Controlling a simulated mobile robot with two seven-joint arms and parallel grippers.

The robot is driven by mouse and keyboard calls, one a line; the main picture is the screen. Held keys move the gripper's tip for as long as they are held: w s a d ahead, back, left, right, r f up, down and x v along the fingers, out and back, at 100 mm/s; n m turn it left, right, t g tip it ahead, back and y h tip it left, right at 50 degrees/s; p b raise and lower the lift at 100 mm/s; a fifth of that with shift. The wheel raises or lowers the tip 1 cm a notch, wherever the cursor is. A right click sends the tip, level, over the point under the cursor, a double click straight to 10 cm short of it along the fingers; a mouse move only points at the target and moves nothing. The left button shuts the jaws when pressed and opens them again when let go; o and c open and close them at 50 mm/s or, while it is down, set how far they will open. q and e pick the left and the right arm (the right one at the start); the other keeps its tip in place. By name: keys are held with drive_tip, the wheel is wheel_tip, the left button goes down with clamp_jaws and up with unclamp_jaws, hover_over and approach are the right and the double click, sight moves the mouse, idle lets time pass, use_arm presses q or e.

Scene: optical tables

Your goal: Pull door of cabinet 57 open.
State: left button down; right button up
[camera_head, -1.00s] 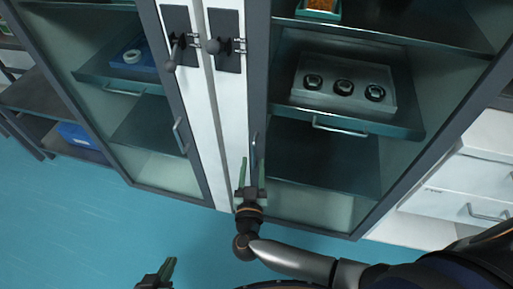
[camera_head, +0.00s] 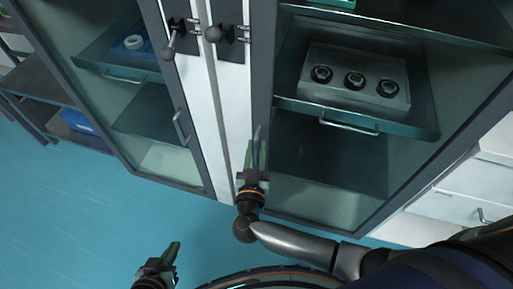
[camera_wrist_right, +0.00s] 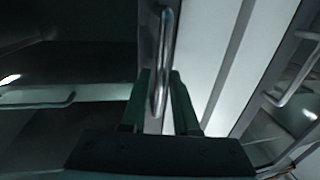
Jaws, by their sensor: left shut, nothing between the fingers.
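The cabinet has two dark-framed glass doors, both looking closed; no number is readable. The right door (camera_head: 262,100) has a slim vertical metal handle (camera_head: 256,143). My right gripper (camera_head: 256,158) is at this handle. In the right wrist view the handle (camera_wrist_right: 163,60) stands between the two green fingers (camera_wrist_right: 160,95), which are apart with gaps beside the bar. Whether a finger touches it I cannot tell. The left door has its own handle (camera_head: 181,129), with no gripper near it. My left gripper (camera_head: 172,255) is shut and empty, low over the floor.
Two dark latch plates with ball-ended levers (camera_head: 173,38) (camera_head: 226,34) sit on the white centre strips. Behind the right glass a shelf holds a grey box with round knobs (camera_head: 354,80). White drawers (camera_head: 455,190) stand at right. The blue floor (camera_head: 60,215) is clear at left.

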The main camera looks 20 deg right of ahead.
clamp_jaws()
idle(1.1)
